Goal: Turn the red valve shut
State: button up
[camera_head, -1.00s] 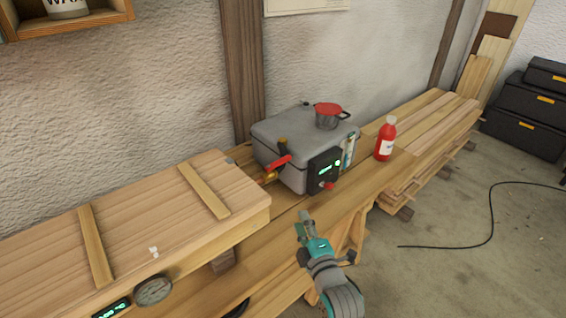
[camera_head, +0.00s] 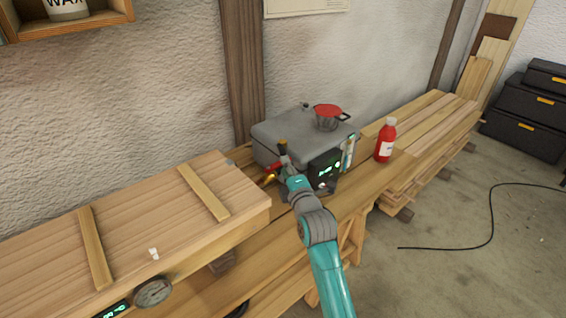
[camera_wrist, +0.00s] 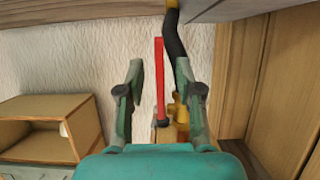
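The red valve is a red lever handle (camera_head: 273,168) on a brass body at the left side of the grey metal box (camera_head: 290,133). My gripper (camera_head: 286,163) is at the valve and hides part of the lever in the head view. In the wrist view the red lever (camera_wrist: 159,75) stands lengthwise in the gap between the two fingers of my gripper (camera_wrist: 157,72). The fingers are spread, with a visible gap on both sides of the lever. The brass valve body (camera_wrist: 180,115) shows beside the right finger.
A black hose (camera_wrist: 174,38) runs close to the right finger. A dark display panel (camera_head: 325,170) is on the box front. A wooden chest (camera_head: 145,215) lies left.

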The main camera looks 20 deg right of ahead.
jog(key=shift+w, duration=1.55)
grip_shut()
